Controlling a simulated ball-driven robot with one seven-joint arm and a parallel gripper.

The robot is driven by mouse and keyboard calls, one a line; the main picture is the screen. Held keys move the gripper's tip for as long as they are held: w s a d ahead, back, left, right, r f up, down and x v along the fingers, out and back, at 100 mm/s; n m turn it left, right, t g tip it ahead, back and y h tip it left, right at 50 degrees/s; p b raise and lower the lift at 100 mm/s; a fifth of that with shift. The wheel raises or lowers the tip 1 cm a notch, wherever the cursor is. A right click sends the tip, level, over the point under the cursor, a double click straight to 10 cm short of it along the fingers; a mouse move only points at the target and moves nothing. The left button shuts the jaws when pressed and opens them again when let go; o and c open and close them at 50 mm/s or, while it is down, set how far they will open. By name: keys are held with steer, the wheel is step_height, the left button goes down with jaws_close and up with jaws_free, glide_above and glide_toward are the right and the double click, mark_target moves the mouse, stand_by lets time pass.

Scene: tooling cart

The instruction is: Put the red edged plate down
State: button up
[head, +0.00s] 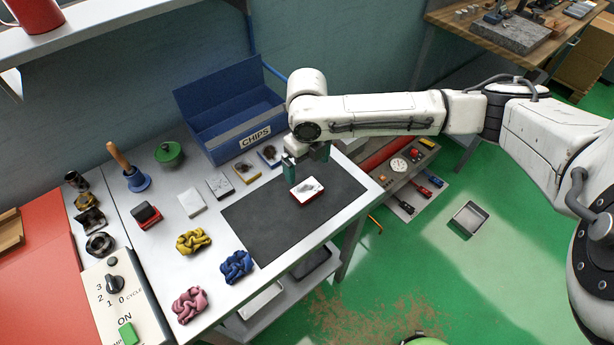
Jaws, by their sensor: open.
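The red edged plate (307,188) is a small white plate with a grey patch on top and a red edge. It appears to rest on the dark mat (262,222), near the mat's right side. My gripper (302,167) is open and points down, close beside the plate on its far side. Whether a fingertip touches the plate cannot be told from this view.
A blue CHIPS bin (224,142) stands behind the mat. Several similar plates, such as a yellow edged one (246,173), lie along the cart's back. Knotted yellow (192,241), blue (236,266) and pink (189,304) bundles lie at the front left. The mat's middle is clear.

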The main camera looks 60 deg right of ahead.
steer(key=shift+r, duration=1.4)
